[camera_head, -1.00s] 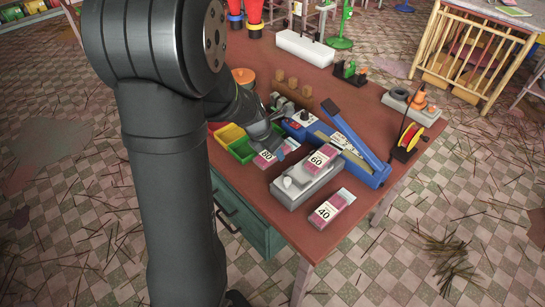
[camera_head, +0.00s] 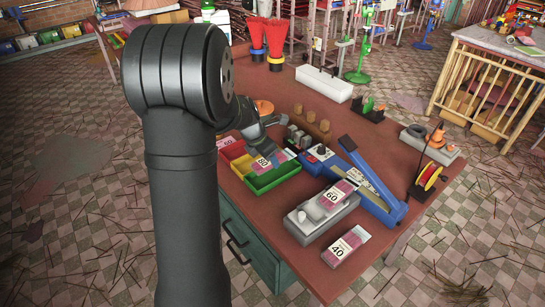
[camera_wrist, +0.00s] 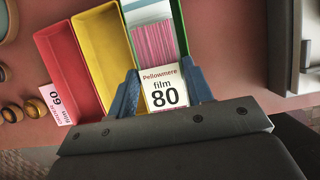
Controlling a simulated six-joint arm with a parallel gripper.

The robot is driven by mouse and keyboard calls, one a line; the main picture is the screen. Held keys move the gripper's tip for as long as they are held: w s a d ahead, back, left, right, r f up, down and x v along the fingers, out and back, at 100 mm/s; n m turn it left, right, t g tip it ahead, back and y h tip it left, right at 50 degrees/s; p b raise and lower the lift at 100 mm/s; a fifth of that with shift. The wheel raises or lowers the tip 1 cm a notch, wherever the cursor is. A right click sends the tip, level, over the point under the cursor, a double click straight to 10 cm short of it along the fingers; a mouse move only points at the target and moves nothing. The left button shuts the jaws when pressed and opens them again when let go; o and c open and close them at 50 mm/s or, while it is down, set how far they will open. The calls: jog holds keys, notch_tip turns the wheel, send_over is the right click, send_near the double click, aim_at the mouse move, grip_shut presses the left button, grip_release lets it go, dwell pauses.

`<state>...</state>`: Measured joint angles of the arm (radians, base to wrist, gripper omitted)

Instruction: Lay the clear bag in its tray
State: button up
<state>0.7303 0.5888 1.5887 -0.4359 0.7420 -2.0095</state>
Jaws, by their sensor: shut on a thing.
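My gripper (camera_wrist: 163,76) is shut on a clear bag (camera_wrist: 155,42) of pink sticks with a white label reading "film 80". Its blue fingers grip the label end from both sides. The bag lies lengthwise over the green tray (camera_wrist: 181,22). The yellow tray (camera_wrist: 100,45) and red tray (camera_wrist: 66,60) stand beside the green one.
A bag labelled 60 (camera_head: 333,196) lies on a grey device (camera_head: 308,220); a bag labelled 40 (camera_head: 345,246) lies on the table. A blue sealer (camera_head: 370,190) stands right of the trays. A card marked 60 (camera_wrist: 57,103) sits at the red tray's end.

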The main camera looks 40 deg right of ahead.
jog(key=shift+f, duration=2.95)
jog(key=o, duration=1)
jog(key=shift+r, duration=0.1)
jog(key=shift+o, duration=0.4)
jog(key=shift+r, duration=3.95)
